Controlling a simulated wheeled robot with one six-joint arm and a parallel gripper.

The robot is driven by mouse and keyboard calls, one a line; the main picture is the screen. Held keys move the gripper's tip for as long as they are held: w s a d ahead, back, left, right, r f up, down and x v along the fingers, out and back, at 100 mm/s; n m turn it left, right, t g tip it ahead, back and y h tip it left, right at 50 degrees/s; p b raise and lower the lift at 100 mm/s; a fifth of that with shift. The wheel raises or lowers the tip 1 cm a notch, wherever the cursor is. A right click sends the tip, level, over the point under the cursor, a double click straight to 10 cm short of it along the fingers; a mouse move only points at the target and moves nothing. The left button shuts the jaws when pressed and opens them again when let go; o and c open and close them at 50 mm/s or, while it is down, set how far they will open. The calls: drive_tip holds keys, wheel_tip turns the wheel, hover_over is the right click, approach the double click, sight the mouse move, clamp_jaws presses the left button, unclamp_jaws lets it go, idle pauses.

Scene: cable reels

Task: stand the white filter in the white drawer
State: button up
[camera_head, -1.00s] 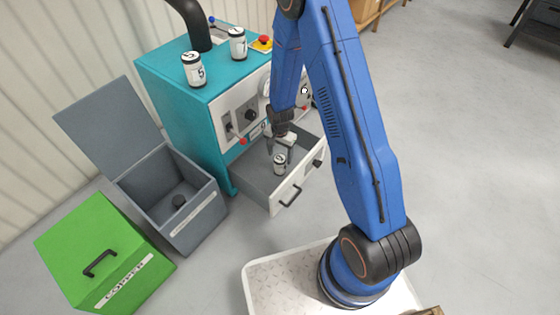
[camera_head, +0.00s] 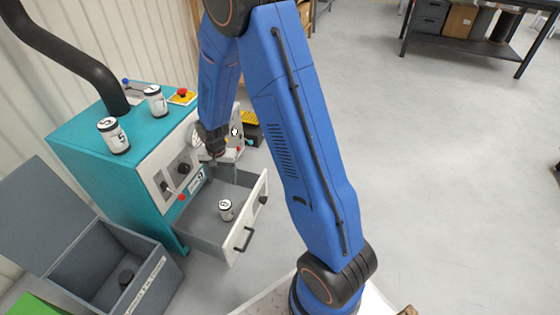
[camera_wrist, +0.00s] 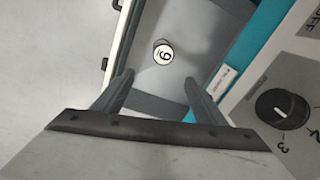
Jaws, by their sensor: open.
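A small white filter (camera_head: 226,210) with dark ends stands upright on the floor of the open white-fronted drawer (camera_head: 251,222). In the wrist view its round top (camera_wrist: 163,53) carries a digit and lies beyond my fingertips. My gripper (camera_head: 218,166) is open and empty above the back part of the drawer, apart from that filter. In the wrist view my two fingers (camera_wrist: 163,90) are spread with grey drawer floor between them. Two more white filters with dark ends, one marked 5 (camera_head: 114,136) and another behind it (camera_head: 155,101), stand on the teal machine top.
A green box (camera_head: 25,305) shows at the lower left.

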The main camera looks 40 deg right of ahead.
drive_tip(key=s+d+r+n+t, duration=0.1)
drive_tip(key=s+r, duration=0.3)
drive_tip(key=r, duration=0.4)
drive_tip(key=s+d+r+n, duration=0.15)
drive_tip(key=s+r, duration=0.25)
drive_tip(key=r, duration=0.4)
drive_tip(key=s+d+r+n+t, duration=0.1)
drive_tip(key=s+r, duration=0.4)
drive_tip(key=r, duration=0.2)
drive_tip(key=s+d+r+n+t, duration=0.1)
drive_tip(key=s+r, duration=0.3)
drive_tip(key=s, duration=0.5)
drive_tip(key=s+d+r+n+t, duration=0.1)
drive_tip(key=s+r+n, duration=0.2)
drive_tip(key=s, duration=0.7)
wheel_tip(320, 180, up, 3)
drive_tip(key=shift+s+d+f, duration=0.15)
drive_tip(key=shift+s+f, duration=0.05)
drive_tip(key=shift+s, duration=0.05)
